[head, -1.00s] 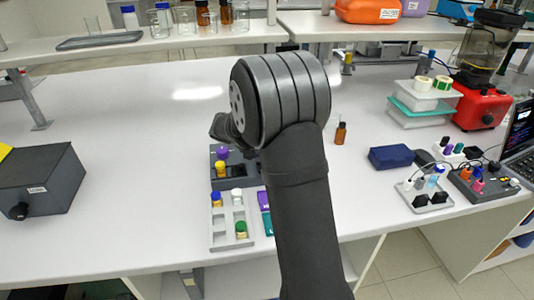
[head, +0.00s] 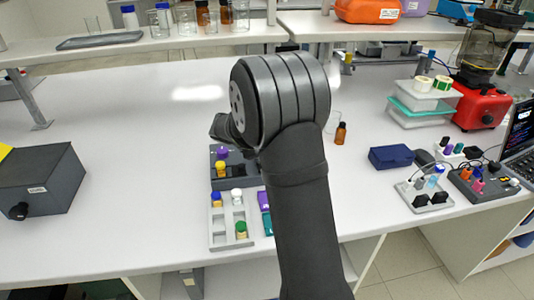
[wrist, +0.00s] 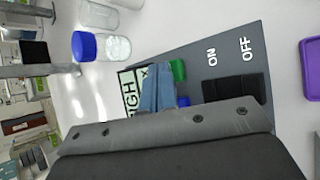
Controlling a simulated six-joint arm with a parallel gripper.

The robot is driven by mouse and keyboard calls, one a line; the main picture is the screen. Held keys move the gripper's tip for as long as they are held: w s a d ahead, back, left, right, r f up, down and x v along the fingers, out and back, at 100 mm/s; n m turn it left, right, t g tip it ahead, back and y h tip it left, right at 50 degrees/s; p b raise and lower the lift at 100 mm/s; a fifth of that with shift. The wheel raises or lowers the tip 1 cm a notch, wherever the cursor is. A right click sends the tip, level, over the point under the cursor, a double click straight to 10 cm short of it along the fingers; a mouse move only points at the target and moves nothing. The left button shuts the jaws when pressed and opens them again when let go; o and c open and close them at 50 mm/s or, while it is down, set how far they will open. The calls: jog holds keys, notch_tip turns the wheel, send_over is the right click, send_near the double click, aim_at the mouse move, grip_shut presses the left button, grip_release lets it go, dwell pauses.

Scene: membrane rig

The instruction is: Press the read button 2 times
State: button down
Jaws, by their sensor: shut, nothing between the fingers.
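In the wrist view a dark grey panel (wrist: 205,48) carries white ON and OFF lettering, a black switch (wrist: 234,91), a pale display (wrist: 130,90) with partly covered text, a green button (wrist: 178,70) and a blue button (wrist: 183,100). No label shows on either button, so I cannot tell which one is the read button. My gripper (wrist: 156,74) is shut and empty. Its blue-grey fingers overlap the display, close beside the two buttons. I cannot tell whether they touch anything. In the head view my arm hides the fingertips and most of the panel.
In the wrist view a blue-capped jar (wrist: 116,47) stands beyond the panel and a purple tray (wrist: 311,68) lies at right. In the head view a vial rack (head: 218,240) sits left of my arm, and a brown vial (head: 341,134) stands at right. Open bench lies at left.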

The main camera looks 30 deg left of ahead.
jog(key=shift+r, duration=0.65)
jog(key=shift+r, duration=2.5)
jog(key=shift+f, duration=0.1)
notch_tip(320, 180, up, 4)
